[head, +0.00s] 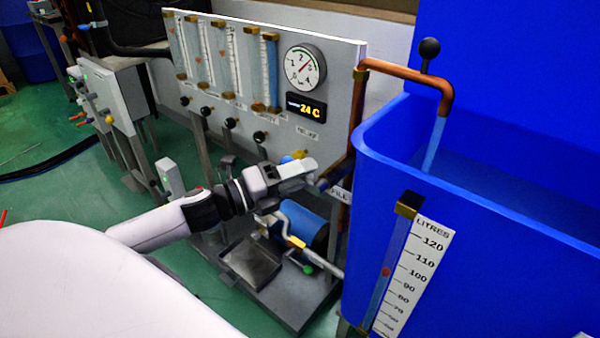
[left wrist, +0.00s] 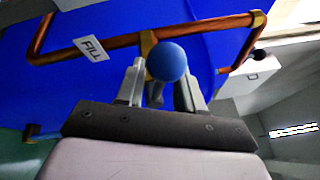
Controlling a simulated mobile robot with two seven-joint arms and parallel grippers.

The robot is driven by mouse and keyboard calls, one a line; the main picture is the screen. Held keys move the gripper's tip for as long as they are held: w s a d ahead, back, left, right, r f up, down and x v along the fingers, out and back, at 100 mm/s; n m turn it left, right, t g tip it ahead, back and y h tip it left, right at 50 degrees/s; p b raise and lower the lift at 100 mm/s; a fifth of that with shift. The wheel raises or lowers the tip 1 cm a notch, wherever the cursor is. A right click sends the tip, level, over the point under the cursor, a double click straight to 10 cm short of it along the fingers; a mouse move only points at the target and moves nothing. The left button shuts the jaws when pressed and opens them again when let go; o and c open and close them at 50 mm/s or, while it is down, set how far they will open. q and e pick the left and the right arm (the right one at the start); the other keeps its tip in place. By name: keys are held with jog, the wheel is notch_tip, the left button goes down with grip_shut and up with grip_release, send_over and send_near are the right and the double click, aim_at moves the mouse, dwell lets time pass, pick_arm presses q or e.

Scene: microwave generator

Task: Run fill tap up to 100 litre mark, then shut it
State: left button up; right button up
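The blue tank (head: 470,240) stands at the right. A clear stream of water (head: 435,145) runs from its copper spout (head: 440,92). On its front a sight tube (head: 396,240) stands beside the white litre scale (head: 425,262). The red float (head: 387,272) sits between the 90 and 100 marks; the exact reading is hard to tell. My left gripper (head: 305,170) is at the fill tap by the FILL label (left wrist: 92,47). In the left wrist view the tap's blue ball knob (left wrist: 167,62) lies between its fingers, hiding part of them; I cannot tell whether they clamp it. My right gripper is out of view.
A panel (head: 345,60) with flow tubes, a round gauge (head: 305,67) and a 24 C display (head: 306,107) stands behind my arm. Below are a blue cylinder (head: 303,225), a yellow-handled lever (head: 297,242) and a dark tray (head: 250,262).

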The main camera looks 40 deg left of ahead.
pick_arm(q)
jog(key=v, duration=0.7)
jog(key=shift+p, duration=0.45)
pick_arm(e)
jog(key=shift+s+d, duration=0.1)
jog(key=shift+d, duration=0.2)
pick_arm(q)
jog(key=shift+f, duration=0.1)
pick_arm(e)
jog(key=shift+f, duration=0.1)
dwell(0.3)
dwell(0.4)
pick_arm(q)
jog(key=w+d+n+t+y+p, duration=0.2)
jog(key=w+d+y+p, duration=0.1)
jog(key=w+p, duration=0.5)
jog(key=shift+d+r+n+p, duration=0.25)
jog(key=shift+r+p, duration=0.2)
jog(key=shift+p, duration=0.7)
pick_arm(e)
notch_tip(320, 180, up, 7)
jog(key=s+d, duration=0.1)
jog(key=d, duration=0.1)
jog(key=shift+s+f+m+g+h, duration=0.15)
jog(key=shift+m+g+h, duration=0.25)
